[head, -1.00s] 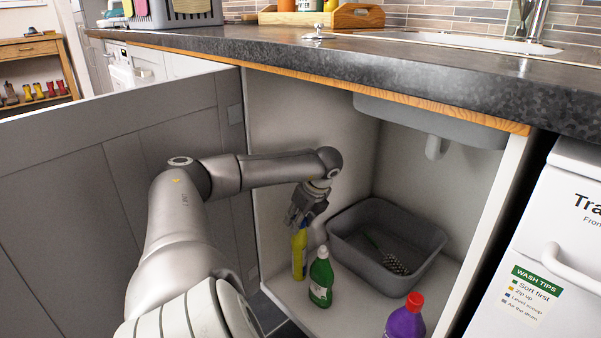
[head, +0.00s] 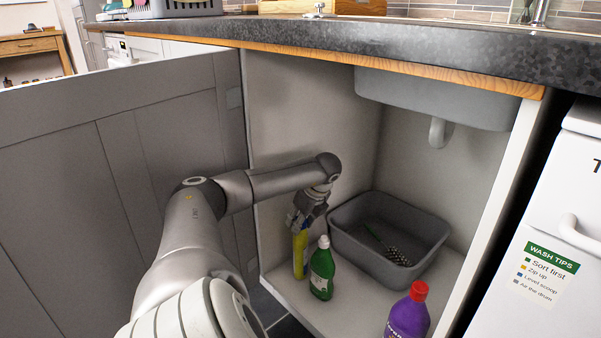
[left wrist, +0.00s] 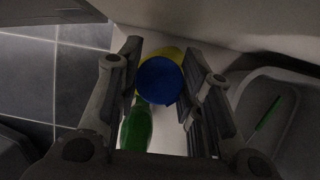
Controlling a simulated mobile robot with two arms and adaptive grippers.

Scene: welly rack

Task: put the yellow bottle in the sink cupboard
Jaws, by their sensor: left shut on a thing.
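The yellow bottle (head: 300,254) is upright inside the sink cupboard (head: 330,315), at the left of its floor, beside the green bottle (head: 321,272). My left gripper (head: 300,226) is around its top from above. In the left wrist view the yellow bottle's blue cap (left wrist: 160,80) sits between the fingers of my left gripper (left wrist: 165,95), which is shut on it. The bottle's base appears at or very near the cupboard floor; whether it touches I cannot tell. My right gripper is not in view.
A grey basin (head: 388,238) with a brush in it stands at the back right. A purple bottle (head: 408,312) with a red cap is at the front right. The open cupboard door (head: 110,170) is at the left, and a drain pipe (head: 438,132) hangs above.

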